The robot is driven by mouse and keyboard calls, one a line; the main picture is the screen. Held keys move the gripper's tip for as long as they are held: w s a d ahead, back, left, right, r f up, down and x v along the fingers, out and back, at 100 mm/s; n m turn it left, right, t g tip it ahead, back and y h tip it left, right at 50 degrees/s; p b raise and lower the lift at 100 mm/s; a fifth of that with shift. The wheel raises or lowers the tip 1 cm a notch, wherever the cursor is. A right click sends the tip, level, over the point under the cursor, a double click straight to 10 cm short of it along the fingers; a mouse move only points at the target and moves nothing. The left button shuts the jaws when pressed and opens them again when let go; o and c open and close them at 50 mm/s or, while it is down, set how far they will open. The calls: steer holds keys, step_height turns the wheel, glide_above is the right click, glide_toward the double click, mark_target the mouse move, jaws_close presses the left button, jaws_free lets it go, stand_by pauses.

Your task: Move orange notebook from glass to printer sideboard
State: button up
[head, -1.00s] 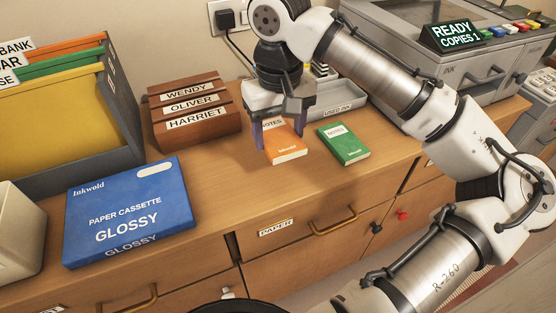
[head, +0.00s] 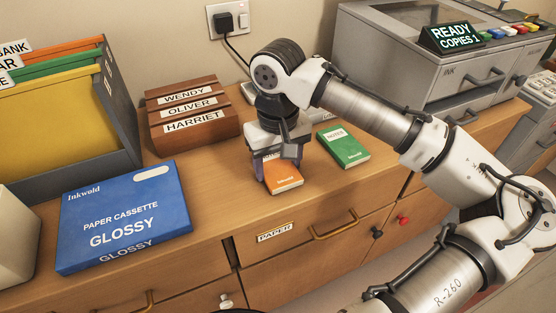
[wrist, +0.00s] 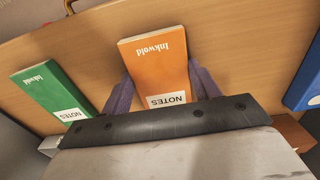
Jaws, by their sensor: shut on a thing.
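The orange notebook (head: 284,178) lies flat on the wooden printer sideboard (head: 225,200), between the green notebook and the wooden name rack. My gripper (head: 273,172) is over it from above, its two purple fingers on either side of the notebook, shut on it. In the wrist view the orange notebook (wrist: 160,68) lies between the fingers (wrist: 163,88), its "NOTES" label end close to the gripper. The arm hides part of the notebook's far end in the head view. No glass top shows.
A green notebook (head: 343,147) lies just right of the orange one. The name rack (head: 190,112), a blue paper cassette box (head: 124,215) and a file holder (head: 62,120) stand to the left. The printer (head: 440,60) stands at the back right. Bare wood lies in front of the rack.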

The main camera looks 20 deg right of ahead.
mark_target(278, 168)
steer(key=o, duration=1)
steer(key=shift+f, duration=0.1)
step_height(278, 168, up, 13)
steer(key=shift+f+p, duration=0.2)
steer(key=shift+p, duration=0.85)
